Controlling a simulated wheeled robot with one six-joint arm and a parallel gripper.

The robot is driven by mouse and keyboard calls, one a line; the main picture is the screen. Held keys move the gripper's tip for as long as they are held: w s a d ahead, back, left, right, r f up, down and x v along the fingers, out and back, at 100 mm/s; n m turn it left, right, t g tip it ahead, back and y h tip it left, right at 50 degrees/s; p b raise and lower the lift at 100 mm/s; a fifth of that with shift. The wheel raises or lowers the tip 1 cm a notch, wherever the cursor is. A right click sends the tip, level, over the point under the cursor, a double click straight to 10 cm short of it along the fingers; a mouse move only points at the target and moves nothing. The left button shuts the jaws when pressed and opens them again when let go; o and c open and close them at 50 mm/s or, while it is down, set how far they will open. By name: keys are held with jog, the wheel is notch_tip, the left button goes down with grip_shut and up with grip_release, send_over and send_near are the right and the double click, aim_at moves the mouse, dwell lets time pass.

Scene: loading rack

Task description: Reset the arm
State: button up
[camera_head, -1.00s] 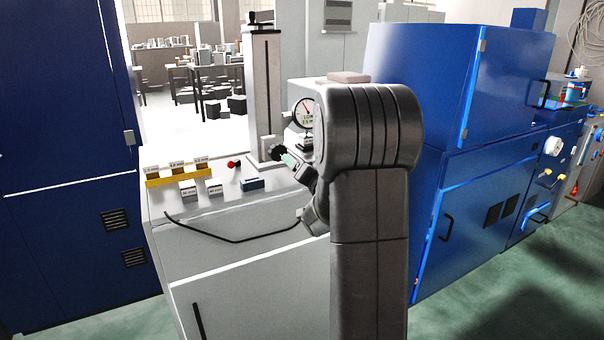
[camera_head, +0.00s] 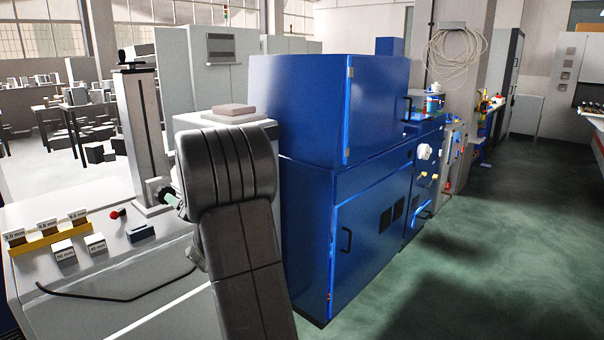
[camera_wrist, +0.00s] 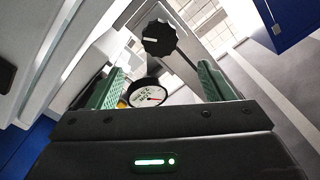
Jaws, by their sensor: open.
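My gripper (camera_wrist: 160,92) shows in the wrist view with its two green fingers apart and nothing held between them. A round dial gauge (camera_wrist: 150,96) with a white face shows beyond the fingers, and a black knob (camera_wrist: 160,38) stands above it. In the head view my dark grey arm rises from the bottom middle and hides most of the gripper. The press column (camera_head: 143,125) stands just left of my arm on the bench, and the black-and-green part beside it is mostly covered.
The grey bench (camera_head: 190,270) carries a yellow rack (camera_head: 48,240) with labelled blocks, two small white blocks, a dark blue block (camera_head: 140,233) and a red knob (camera_head: 117,214). A blue cabinet (camera_head: 385,225) stands close right of my arm. Green floor (camera_head: 510,240) is open at the right.

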jog(key=p+x, duration=0.2)
jog(key=x, duration=0.8)
jog(key=shift+a, duration=0.1)
jog(key=shift+s, duration=0.1)
